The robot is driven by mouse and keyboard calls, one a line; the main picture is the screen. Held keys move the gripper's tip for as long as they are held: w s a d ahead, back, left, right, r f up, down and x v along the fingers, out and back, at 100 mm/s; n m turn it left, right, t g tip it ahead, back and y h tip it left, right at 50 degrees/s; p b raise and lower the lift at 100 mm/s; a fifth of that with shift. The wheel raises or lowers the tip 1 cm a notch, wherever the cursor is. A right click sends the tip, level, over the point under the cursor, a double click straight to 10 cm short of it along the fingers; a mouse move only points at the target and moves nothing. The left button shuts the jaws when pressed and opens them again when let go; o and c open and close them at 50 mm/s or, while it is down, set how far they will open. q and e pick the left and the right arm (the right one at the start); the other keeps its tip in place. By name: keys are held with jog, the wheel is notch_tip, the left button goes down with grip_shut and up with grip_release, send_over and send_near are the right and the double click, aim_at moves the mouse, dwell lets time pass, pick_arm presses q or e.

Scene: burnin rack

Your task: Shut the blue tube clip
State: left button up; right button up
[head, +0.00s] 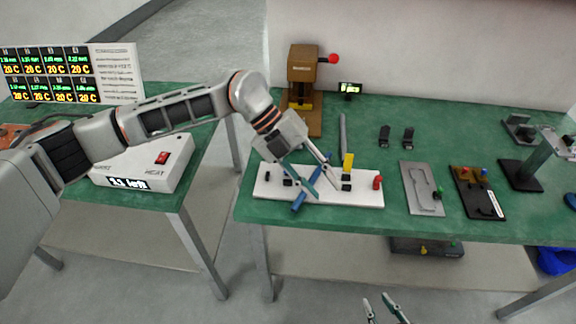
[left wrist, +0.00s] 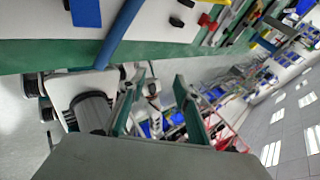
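A blue bar-shaped piece (head: 299,203), which looks like the blue tube clip, lies at the front edge of a white board (head: 362,199). In the left wrist view a long blue bar (left wrist: 121,31) reaches past the green table edge. Whether its jaw is open or shut I cannot tell. My left gripper (head: 328,191) is over the board, just right of the blue piece, its fingers apart and empty. Its spread fingers also show in the left wrist view (left wrist: 157,100). My right gripper (head: 384,308) is low in front of the table, fingers apart, empty.
On the board stand a yellow piece (head: 348,160), a red piece (head: 378,182) and black blocks. A grey plate (head: 422,188) and a black tray (head: 477,192) lie to the right. A brown press (head: 303,82) stands behind. A white heater box (head: 150,163) is left.

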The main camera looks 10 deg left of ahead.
pick_arm(q)
jog(key=w+a+y, duration=0.1)
jog(key=w+a+r+t+y, duration=0.1)
jog(key=y, duration=0.1)
jog(key=w+a+m+y, duration=0.1)
jog(key=y, duration=0.1)
jog(key=shift+w+a+r, duration=0.15)
jog(key=shift+r, duration=0.2)
jog(key=w+a+r+t+y, duration=0.1)
jog(key=a, duration=0.1)
jog(key=w+a+r+t+y, duration=0.1)
jog(key=w+a+r+y, duration=0.1)
jog(key=shift+w+a, duration=0.2)
jog(key=shift+w, duration=0.05)
jog(key=shift+a+f, duration=0.1)
notch_tip(320, 180, down, 7)
jog(key=shift+f+b, duration=0.2)
jog(key=shift+b, duration=0.15)
jog(key=shift+c, duration=0.4)
grip_shut()
